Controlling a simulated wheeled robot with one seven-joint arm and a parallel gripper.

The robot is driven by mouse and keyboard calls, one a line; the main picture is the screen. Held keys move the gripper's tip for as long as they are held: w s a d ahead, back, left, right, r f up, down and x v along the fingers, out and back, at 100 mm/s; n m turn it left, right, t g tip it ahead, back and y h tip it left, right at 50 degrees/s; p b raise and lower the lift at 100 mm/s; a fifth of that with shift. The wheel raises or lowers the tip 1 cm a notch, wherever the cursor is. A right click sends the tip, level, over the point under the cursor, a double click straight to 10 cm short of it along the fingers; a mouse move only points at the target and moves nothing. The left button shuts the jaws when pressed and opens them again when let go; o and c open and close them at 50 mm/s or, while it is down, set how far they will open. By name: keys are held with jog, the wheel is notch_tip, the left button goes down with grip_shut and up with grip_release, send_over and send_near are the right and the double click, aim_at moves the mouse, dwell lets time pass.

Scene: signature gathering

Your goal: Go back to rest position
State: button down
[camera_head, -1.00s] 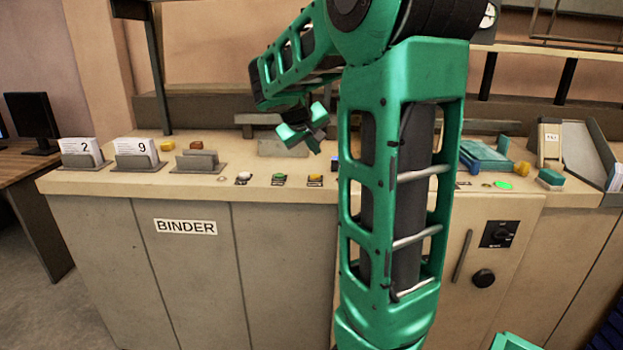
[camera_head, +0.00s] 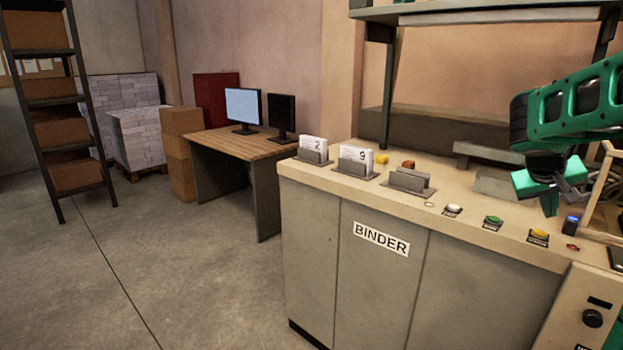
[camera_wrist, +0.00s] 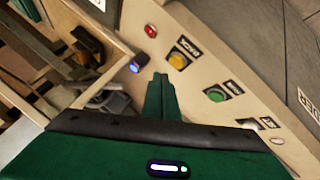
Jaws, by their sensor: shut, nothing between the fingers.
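My gripper (camera_head: 548,190) hangs at the right of the head view, above the top of the binder counter (camera_head: 480,229). Its green fingers are together and hold nothing. In the wrist view the fingers (camera_wrist: 160,98) show as one narrow green shape over the counter top. A yellow button (camera_wrist: 180,56), a green button (camera_wrist: 215,94) and a blue-topped part (camera_wrist: 137,68) lie around them in that view. My arm comes in from the right edge of the head view.
Card holders numbered 2 (camera_head: 313,152) and 9 (camera_head: 356,160) and an empty holder (camera_head: 408,182) stand on the counter. A wooden frame (camera_head: 605,195) is close right of my gripper. A desk with monitors (camera_head: 243,108) stands behind left. The floor at left is clear.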

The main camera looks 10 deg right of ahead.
jog(key=s+a+f+g+y, duration=0.1)
jog(key=s+a+f+y, duration=0.3)
jog(key=s+a, duration=0.7)
jog(key=s+a+f+m+g+y, duration=0.1)
jog(key=s+a+f+y, duration=0.3)
jog(key=s+a+f, duration=0.4)
jog(key=s+a+g, duration=0.1)
jog(key=s+a, duration=0.3)
jog(key=s, duration=0.2)
jog(key=shift+s+m, duration=0.2)
jog(key=shift+m, duration=0.1)
jog(key=shift+d, duration=0.1)
jog(key=shift+w+f, duration=0.25)
jog(key=shift+w, duration=0.4)
